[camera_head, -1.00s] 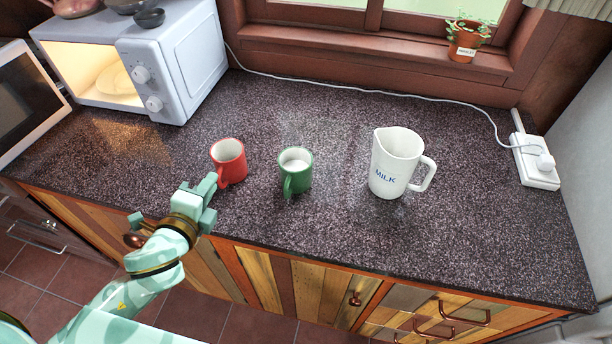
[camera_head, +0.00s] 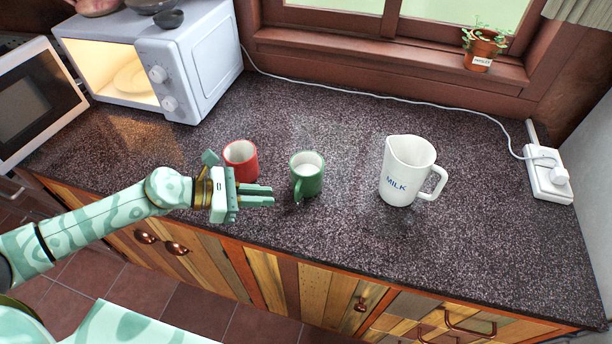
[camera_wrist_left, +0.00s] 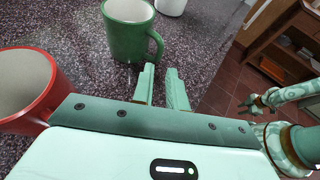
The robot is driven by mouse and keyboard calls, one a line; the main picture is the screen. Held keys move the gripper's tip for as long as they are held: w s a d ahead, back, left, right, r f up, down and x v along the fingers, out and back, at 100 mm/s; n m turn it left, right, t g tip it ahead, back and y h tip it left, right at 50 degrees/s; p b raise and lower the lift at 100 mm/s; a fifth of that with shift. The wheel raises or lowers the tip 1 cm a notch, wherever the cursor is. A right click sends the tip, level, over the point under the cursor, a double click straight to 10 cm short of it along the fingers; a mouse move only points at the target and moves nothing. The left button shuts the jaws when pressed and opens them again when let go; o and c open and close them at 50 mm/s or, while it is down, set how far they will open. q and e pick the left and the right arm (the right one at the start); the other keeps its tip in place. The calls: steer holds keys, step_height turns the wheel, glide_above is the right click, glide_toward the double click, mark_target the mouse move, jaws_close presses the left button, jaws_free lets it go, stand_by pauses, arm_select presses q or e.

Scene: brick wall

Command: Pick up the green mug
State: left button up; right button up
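The green mug (camera_head: 309,182) stands upright on the counter, with white inside and its handle toward the front left. My left gripper (camera_head: 270,196) is just left of it, low over the counter, fingers pointing at the handle. In the left wrist view, the green mug (camera_wrist_left: 126,40) is just beyond the left gripper's fingertips (camera_wrist_left: 161,68). The two fingers are parted with a gap between them, and nothing is held. The handle is close to the tips; contact cannot be told. My right gripper (camera_wrist_left: 259,102) shows small at the right of the wrist view, its opening unclear.
A red mug (camera_head: 240,161) stands close behind my left gripper. A white milk jug (camera_head: 403,178) stands to the right of the green mug. A white microwave (camera_head: 201,65) is at the back left. The speckled counter (camera_head: 440,250) is clear in front of the jug.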

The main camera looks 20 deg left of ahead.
mark_target(296, 190)
arm_select(q)
steer(key=x, duration=0.2)
steer(key=shift+w+d, duration=0.15)
steer(key=shift+d, duration=0.15)
steer(key=x, duration=0.5)
steer(key=shift+w+d+p, duration=0.25)
steer(key=shift+d+p, duration=0.1)
steer(key=shift+p, duration=0.05)
jaws_close()
steer(key=shift+r, duration=0.1)
steer(key=shift+r, duration=0.1)
steer(key=shift+r+p, duration=0.3)
steer(key=shift+r, duration=0.5)
steer(key=s+d+r+p, duration=0.2)
steer(key=s+r+p, duration=0.8)
steer(key=s, duration=0.3)
steer(key=shift+s+d+r, duration=0.2)
steer(key=shift+s+r, duration=0.15)
steer(key=shift+r, duration=0.25)
